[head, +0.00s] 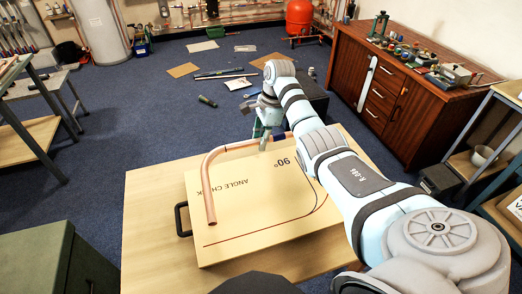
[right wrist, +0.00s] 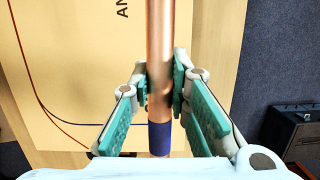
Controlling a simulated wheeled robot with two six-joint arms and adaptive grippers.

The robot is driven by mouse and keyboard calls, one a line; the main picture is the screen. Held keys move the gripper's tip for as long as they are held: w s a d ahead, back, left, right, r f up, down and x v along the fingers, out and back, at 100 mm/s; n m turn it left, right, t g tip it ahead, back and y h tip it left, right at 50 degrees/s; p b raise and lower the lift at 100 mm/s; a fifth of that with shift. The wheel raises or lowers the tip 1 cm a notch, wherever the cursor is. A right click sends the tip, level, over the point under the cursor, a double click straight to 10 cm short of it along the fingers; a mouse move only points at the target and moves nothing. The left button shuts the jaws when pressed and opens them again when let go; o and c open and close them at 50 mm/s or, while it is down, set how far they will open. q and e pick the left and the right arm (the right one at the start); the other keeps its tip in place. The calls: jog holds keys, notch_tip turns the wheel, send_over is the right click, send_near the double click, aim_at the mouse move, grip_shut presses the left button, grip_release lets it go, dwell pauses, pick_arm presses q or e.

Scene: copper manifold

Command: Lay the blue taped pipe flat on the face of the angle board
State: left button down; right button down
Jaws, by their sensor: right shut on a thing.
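The copper pipe (head: 209,184) has a bend of about a right angle and a blue tape band (head: 279,136) near its far end. It shows over the angle board (head: 265,211), a pale board printed "ANGLE CHECK" and "90°" with dark red lines. My right gripper (head: 265,136) is shut on the straight far leg of the pipe. In the right wrist view the pipe (right wrist: 160,42) runs between the green pads, with the blue tape (right wrist: 160,137) nearer the wrist. I cannot tell whether the pipe touches the board. My left gripper is not in view.
The board lies on a light wooden table (head: 150,215) with a black handle (head: 181,219) at its left side. A green cabinet (head: 55,262) stands at the lower left. A wooden cabinet (head: 395,95) with parts on top stands at the right. Papers and tools lie on the blue floor beyond.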

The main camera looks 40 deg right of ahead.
aim_at(259, 165)
jog(key=shift+w+a+f+b, duration=0.15)
jog(key=shift+f+b, duration=0.2)
jog(key=shift+f, duration=0.2)
jog(key=b+x, duration=0.1)
jog(key=x, duration=0.1)
jog(key=b+x, duration=0.2)
jog(key=d+b+x, duration=0.1)
jog(key=b+x, duration=0.1)
jog(key=shift+s+d, duration=0.2)
jog(key=shift+s, duration=0.2)
jog(key=shift+f+b, duration=0.3)
jog(key=shift+f, duration=0.05)
jog(key=shift+r, duration=0.1)
jog(key=c, duration=1.4)
grip_release()
jog(key=shift+c, duration=0.2)
jog(key=shift+o, duration=0.4)
jog(key=shift+o, duration=1.2)
